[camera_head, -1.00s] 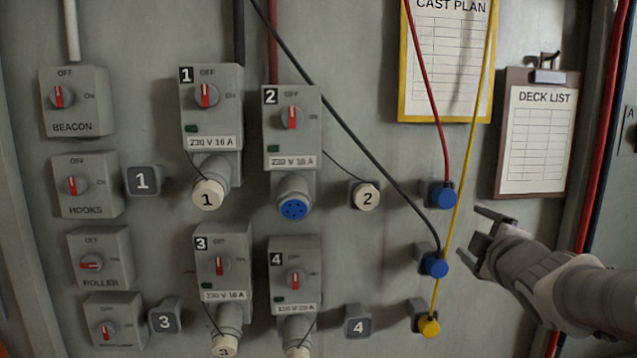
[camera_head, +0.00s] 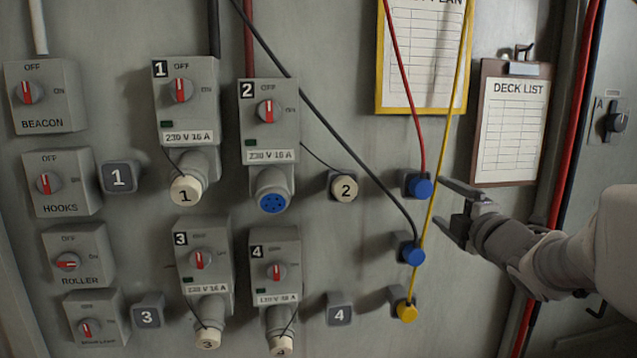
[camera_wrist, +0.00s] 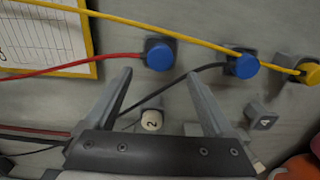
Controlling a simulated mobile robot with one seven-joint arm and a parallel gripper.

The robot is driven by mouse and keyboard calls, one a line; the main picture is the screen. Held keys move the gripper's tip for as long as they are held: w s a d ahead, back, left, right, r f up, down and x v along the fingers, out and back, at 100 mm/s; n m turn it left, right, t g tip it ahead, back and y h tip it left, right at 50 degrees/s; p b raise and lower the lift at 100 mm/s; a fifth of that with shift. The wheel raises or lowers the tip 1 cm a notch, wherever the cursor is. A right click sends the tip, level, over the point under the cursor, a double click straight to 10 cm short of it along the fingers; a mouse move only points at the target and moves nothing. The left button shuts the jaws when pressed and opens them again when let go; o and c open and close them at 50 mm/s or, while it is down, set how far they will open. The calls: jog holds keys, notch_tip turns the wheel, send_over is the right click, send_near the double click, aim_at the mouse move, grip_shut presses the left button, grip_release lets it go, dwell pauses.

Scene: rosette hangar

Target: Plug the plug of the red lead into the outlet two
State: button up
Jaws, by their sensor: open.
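The red lead (camera_head: 403,85) hangs down to its blue plug (camera_head: 420,187), which sits in a dark holder on the wall. My gripper (camera_head: 441,208) is open and empty, just right of this plug. In the wrist view the red lead's plug (camera_wrist: 159,55) lies just beyond and between the tips of my open gripper (camera_wrist: 158,74), not gripped. Outlet two (camera_head: 268,125) is a grey box with a red switch upright at OFF. Its blue socket face (camera_head: 272,203) is uncovered. Its white cap (camera_head: 344,187), marked 2, is on a holder to the right.
A black lead's blue plug (camera_head: 413,253) and a yellow lead's plug (camera_head: 407,311) are parked below. The yellow lead (camera_head: 440,140) runs close to my fingers. The black lead (camera_head: 330,120) crosses between outlet two and the red lead's plug. Outlets one, three and four have capped sockets.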

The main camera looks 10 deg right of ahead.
aim_at(425, 190)
jog(key=w, duration=0.6)
jog(key=shift+w+a+f, duration=0.1)
jog(key=shift+w+a, duration=0.05)
jog(key=shift+w, duration=1.05)
jog(key=shift+b, duration=0.85)
grip_shut()
jog(key=shift+s, duration=0.1)
dwell(0.4)
jog(key=shift+s+b, duration=0.45)
jog(key=shift+s, duration=2.5)
